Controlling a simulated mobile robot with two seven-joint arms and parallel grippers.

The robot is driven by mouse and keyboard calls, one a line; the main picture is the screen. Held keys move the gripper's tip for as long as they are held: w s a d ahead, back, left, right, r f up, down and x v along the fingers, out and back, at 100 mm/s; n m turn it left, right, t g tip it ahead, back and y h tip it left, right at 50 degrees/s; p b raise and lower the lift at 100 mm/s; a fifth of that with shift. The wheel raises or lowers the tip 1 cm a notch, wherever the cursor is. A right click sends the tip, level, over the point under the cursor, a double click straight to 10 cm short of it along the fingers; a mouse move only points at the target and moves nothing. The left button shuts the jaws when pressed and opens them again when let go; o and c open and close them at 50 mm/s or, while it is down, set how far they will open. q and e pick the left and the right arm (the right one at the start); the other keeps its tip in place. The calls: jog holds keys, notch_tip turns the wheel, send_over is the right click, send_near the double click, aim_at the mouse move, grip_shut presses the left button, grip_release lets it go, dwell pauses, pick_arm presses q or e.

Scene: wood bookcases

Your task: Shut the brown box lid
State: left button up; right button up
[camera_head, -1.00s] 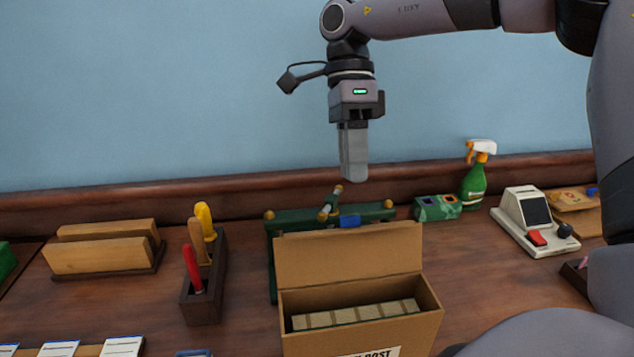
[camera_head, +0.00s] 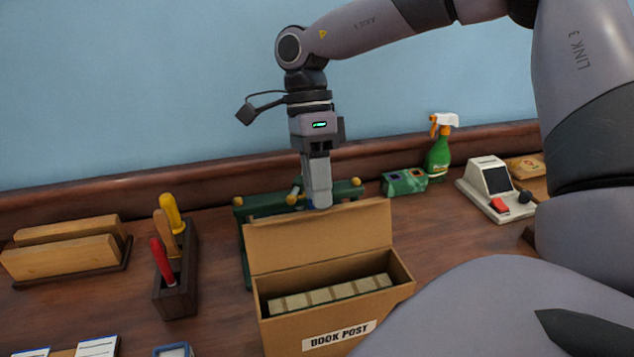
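The brown cardboard box (camera_head: 392,303) stands on the wooden desk, with a "BOOK POST" label on its front. Its lid (camera_head: 320,238) stands up, open, at the back edge, leaning slightly backward. Several light blocks, perhaps books, lie in a row inside. My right gripper (camera_head: 319,203) points down just behind the lid's top edge. Its fingers appear together with nothing visible between them; whether it touches the lid I cannot tell. My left gripper is out of view.
A green metal frame (camera_head: 243,211) stands behind the box. A tool holder (camera_head: 178,297) with colored handles is to the left, beside wooden blocks (camera_head: 62,258). A green spray bottle (camera_head: 437,160), a green carton (camera_head: 404,183) and a white card terminal (camera_head: 487,182) stand to the right.

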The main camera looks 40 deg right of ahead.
grip_shut()
dwell(1.4)
